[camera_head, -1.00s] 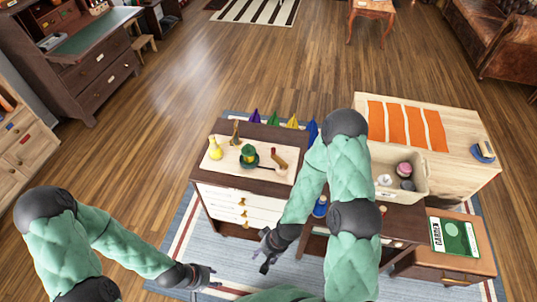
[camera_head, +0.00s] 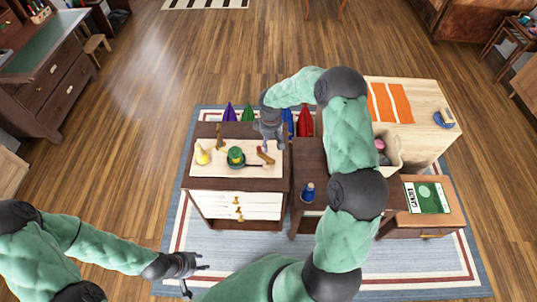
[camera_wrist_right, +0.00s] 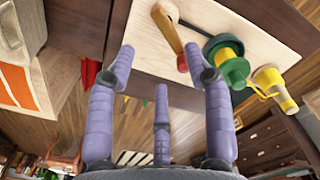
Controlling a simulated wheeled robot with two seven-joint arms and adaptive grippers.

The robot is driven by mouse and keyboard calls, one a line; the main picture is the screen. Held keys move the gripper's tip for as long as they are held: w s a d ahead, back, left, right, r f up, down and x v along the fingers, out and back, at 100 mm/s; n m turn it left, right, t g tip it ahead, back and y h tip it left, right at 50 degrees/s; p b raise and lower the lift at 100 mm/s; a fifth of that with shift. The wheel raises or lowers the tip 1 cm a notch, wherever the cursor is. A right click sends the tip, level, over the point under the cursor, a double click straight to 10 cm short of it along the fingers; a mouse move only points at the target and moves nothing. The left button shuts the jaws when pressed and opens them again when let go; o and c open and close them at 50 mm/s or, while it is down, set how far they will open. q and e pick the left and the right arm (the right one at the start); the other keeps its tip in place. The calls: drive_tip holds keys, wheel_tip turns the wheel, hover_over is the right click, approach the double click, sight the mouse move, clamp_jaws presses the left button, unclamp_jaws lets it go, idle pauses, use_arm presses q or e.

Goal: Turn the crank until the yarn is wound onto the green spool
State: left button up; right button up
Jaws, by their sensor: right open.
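A green spool (camera_head: 236,153) stands on a pale board (camera_head: 214,169) on the small cabinet. A wooden crank arm (camera_wrist_right: 166,28) with a red end is on the board beside the spool. My right gripper (camera_head: 270,138) is open and empty behind the crank, apart from it; its spread fingers also show in the wrist view (camera_wrist_right: 165,72). My left gripper (camera_head: 193,278) is open and empty, low in front.
A brown bottle-like object (camera_head: 219,137) stands at the board's back left. Coloured pointed items (camera_head: 303,122) show behind the cabinet. A blue bottle (camera_head: 308,191) stands on the table to the right. A beige bin (camera_head: 392,158) is partly hidden by my right arm.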

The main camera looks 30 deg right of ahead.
sight(270, 158)
wheel_tip(270, 158, down, 10)
drive_tip(key=shift+f+b, duration=0.1)
drive_tip(key=shift+b, duration=0.5)
clamp_jaws()
